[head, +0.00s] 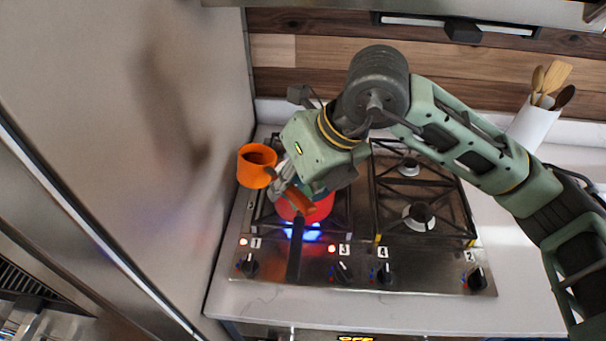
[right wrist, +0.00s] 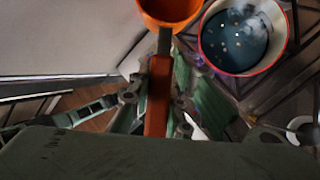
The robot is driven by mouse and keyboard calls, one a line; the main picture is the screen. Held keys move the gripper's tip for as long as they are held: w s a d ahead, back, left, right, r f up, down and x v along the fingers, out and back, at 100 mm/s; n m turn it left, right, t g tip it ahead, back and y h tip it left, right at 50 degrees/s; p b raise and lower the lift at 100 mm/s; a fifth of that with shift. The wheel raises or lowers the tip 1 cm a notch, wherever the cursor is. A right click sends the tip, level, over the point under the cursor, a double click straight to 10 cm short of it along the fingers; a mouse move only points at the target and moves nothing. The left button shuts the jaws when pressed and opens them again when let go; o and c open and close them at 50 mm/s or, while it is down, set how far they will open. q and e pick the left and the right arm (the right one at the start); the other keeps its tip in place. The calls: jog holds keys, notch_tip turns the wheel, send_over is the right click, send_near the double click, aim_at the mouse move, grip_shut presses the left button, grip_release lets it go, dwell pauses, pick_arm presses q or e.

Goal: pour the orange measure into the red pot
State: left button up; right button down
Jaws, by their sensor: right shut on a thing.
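The orange measure (head: 256,170) is a small cup on a long handle. My right gripper (head: 285,190) is shut on its orange handle, which also shows between the fingers in the right wrist view (right wrist: 158,98). The cup is held up, roughly upright, left of the red pot; its contents cannot be made out. The red pot (head: 322,209) is on the front left burner, partly hidden under my right gripper and wrist. Its black handle (head: 296,255) points to the front. In the right wrist view the pot (right wrist: 205,52) shows bluish contents with pale specks. My left gripper is not in view.
Blue flame shows below the pot on the steel hob (head: 430,270), with numbered knobs along its front. The right burners are empty. A tall pale panel (head: 200,130) stands close left of the measure. A white utensil holder (head: 531,124) stands at the back right.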

jog(key=s+a+r+t+h+b, duration=0.2)
jog(key=b, duration=0.1)
jog(key=shift+a+n+h, duration=0.25)
jog(key=shift+n+h, duration=0.05)
jog(key=shift+n, duration=0.1)
